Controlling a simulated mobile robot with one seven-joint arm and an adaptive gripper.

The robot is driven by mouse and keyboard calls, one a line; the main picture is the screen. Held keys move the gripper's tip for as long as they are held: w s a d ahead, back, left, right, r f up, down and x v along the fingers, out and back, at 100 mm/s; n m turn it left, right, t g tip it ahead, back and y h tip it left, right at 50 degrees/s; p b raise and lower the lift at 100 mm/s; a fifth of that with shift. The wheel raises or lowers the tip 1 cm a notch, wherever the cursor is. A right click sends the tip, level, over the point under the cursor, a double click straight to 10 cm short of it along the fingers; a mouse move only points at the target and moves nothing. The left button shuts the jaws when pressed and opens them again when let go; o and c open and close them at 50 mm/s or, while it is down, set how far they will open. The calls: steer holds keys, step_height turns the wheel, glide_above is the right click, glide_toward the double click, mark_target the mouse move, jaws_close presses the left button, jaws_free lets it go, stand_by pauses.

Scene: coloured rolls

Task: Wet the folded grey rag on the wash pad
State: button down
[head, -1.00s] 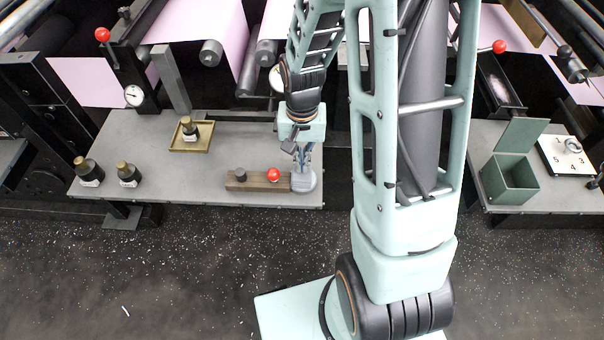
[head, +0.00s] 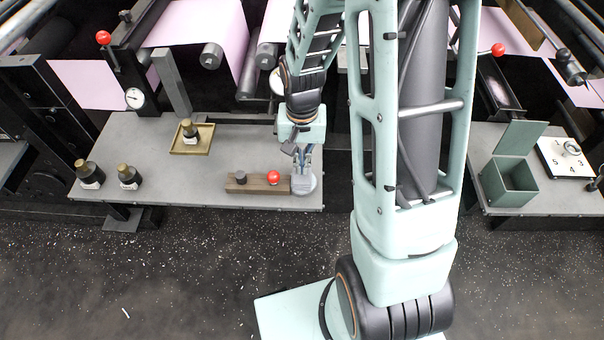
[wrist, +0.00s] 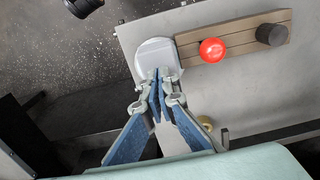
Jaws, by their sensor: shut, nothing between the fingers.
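A round pale grey pad (wrist: 148,48) sits at the table's near right corner, beside the end of a wooden strip; it also shows in the head view (head: 310,187). I take it for the wash pad. A pale, flat layer shows on it in the wrist view, but I cannot tell whether it is the folded rag. My gripper (wrist: 160,76) is shut and empty, its fingertips over the pad's edge in the wrist view. It also points down at the pad in the head view (head: 302,168). Whether the tips touch is unclear.
The wooden strip (head: 256,188) bears a red ball (head: 274,177) and a dark knob (head: 240,177). Several dark bottles with brass caps stand left, one in a brass tray (head: 187,151). A green open box (head: 511,185) stands on the right table. The middle of the left table is clear.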

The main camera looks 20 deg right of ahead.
steer(key=shift+r+p, duration=2.05)
steer(key=shift+r, duration=0.9)
